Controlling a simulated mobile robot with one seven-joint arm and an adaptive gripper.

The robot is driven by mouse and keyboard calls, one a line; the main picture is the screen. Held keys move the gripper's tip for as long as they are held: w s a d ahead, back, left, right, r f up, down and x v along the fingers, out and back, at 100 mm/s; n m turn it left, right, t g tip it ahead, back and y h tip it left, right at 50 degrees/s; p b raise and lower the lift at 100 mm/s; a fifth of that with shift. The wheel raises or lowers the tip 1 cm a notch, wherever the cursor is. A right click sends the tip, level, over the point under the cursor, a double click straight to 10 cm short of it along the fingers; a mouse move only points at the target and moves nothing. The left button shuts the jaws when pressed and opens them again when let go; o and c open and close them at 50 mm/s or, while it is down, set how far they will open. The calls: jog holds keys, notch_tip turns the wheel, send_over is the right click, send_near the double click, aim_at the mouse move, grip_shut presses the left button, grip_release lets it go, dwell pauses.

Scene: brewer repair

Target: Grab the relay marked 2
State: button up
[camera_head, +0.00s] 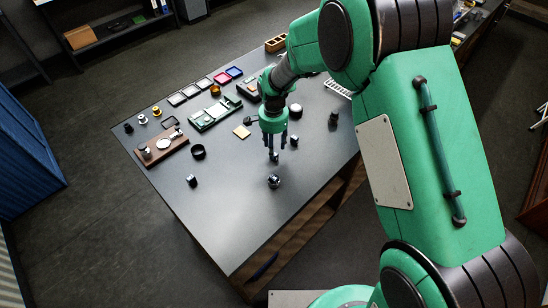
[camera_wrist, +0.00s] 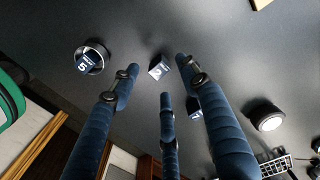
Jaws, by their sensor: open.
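In the wrist view a small dark relay block (camera_wrist: 158,67) lies on the table between my gripper's fingertips; its pale mark looks like a 2 but is too small to be sure. My gripper (camera_wrist: 160,75) has its fingers spread around this block, not touching it as far as I can see. Another dark block (camera_wrist: 194,106) is partly hidden behind the right finger. A relay marked 5 (camera_wrist: 86,65) sits in a round metal ring. In the head view my gripper (camera_head: 275,152) points down over the table, with a small dark block at its fingertips.
The dark table (camera_head: 235,225) is clear toward its near edge. The ringed relay (camera_head: 274,182) stands close to the gripper, and a lone dark block (camera_head: 192,181) is farther left. A green board (camera_head: 215,114), a wooden stand (camera_head: 161,146) and several small trays lie behind.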

jog(key=shift+d+f, duration=0.1)
jog(key=shift+f, duration=2.35)
jog(key=shift+c, duration=0.3)
grip_shut()
